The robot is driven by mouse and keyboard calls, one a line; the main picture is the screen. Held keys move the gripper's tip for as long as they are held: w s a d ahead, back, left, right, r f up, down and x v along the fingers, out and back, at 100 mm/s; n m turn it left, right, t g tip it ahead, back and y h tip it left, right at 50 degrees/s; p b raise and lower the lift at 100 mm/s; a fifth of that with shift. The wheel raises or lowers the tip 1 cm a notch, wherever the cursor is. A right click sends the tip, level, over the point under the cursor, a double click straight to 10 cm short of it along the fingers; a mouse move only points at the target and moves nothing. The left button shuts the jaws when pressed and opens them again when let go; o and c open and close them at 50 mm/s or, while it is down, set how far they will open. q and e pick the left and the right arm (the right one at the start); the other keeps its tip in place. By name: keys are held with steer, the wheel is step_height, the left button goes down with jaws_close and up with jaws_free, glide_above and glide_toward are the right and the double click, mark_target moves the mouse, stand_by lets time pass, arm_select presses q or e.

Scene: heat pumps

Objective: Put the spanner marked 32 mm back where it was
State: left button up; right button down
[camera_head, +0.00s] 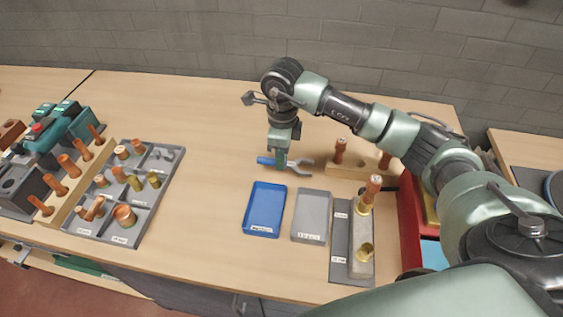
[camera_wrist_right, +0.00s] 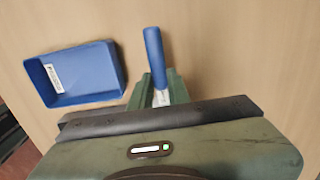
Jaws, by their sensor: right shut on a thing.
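My right gripper (camera_head: 281,158) points down over the middle of the table and is shut on a spanner. The spanner has a blue handle (camera_head: 264,160) pointing left and a grey open jaw (camera_head: 302,161) pointing right. In the right wrist view the blue handle (camera_wrist_right: 154,55) stands out beyond the fingers (camera_wrist_right: 160,90), and the jaw end is hidden. I cannot read a size on the spanner, and cannot tell whether it touches the table. My left gripper is not in view.
A blue tray (camera_head: 265,209) and a grey tray (camera_head: 311,217) lie in front of the gripper, both seemingly empty. Right of them is a grey stand (camera_head: 341,240) with brass and copper fittings. A wooden block (camera_head: 350,170) holds copper pieces behind. A divided grey tray (camera_head: 130,205) is left.

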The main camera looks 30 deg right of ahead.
step_height(320, 180, down, 3)
steer(key=shift+r, duration=0.2)
steer(key=shift+f, duration=0.3)
steer(key=c, duration=1.3)
jaws_free()
steer(key=shift+c, duration=0.2)
steer(key=shift+r, duration=0.45)
step_height(320, 180, up, 11)
steer(key=b, duration=0.2)
steer(key=shift+f+b, duration=0.2)
steer(key=shift+b, duration=0.1)
steer(key=shift+s+r, duration=0.1)
steer(key=shift+r, duration=0.35)
